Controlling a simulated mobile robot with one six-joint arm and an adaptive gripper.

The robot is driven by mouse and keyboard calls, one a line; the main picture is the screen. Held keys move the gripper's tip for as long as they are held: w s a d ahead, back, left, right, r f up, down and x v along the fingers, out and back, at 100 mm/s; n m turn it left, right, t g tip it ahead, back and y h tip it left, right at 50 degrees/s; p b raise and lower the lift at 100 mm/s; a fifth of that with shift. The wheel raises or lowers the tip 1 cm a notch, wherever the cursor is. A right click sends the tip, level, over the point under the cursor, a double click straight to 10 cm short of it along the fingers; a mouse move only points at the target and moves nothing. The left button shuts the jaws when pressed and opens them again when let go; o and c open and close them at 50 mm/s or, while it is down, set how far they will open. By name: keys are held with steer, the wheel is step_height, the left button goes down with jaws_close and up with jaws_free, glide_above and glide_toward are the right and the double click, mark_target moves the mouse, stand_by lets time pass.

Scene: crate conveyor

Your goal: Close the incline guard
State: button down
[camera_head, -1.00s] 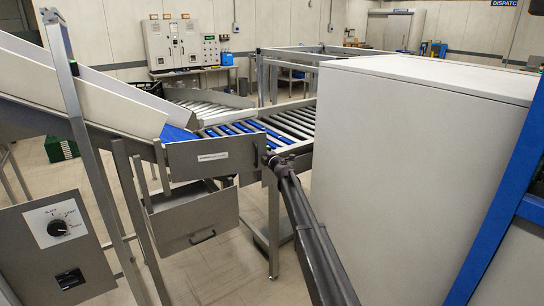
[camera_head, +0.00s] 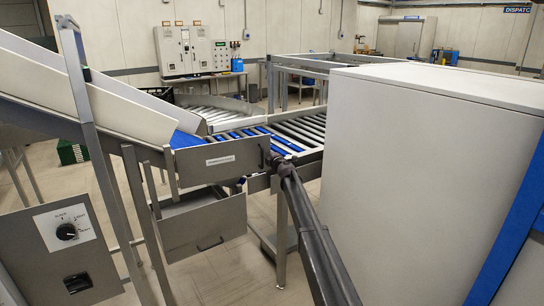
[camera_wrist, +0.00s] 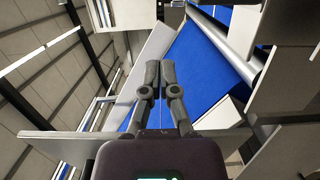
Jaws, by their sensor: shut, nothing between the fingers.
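The incline guard appears to be the grey panel (camera_head: 215,163) with a white label, at the lower end of the incline beside the blue belt. It stands upright, with a dark handle near its right end. My gripper (camera_head: 268,157) is at that right end, by the handle; whether it touches cannot be told. In the wrist view my gripper's fingers (camera_wrist: 161,68) are together and empty, with the blue belt (camera_wrist: 205,65) behind them. A grey panel edge (camera_wrist: 75,145) crosses below the fingers there; its identity is unclear.
A grey drawer-like box (camera_head: 203,225) hangs below the panel. The roller conveyor (camera_head: 300,132) runs behind my gripper. A large white cabinet (camera_head: 425,190) stands close on the right. A control box with a dial (camera_head: 66,231) is at the lower left.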

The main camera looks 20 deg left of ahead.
steer(key=shift+s+a, duration=0.3)
steer(key=shift+a, duration=0.2)
steer(key=v, duration=1.2)
steer(key=shift+w+d, duration=0.25)
steer(key=shift+d, duration=0.1)
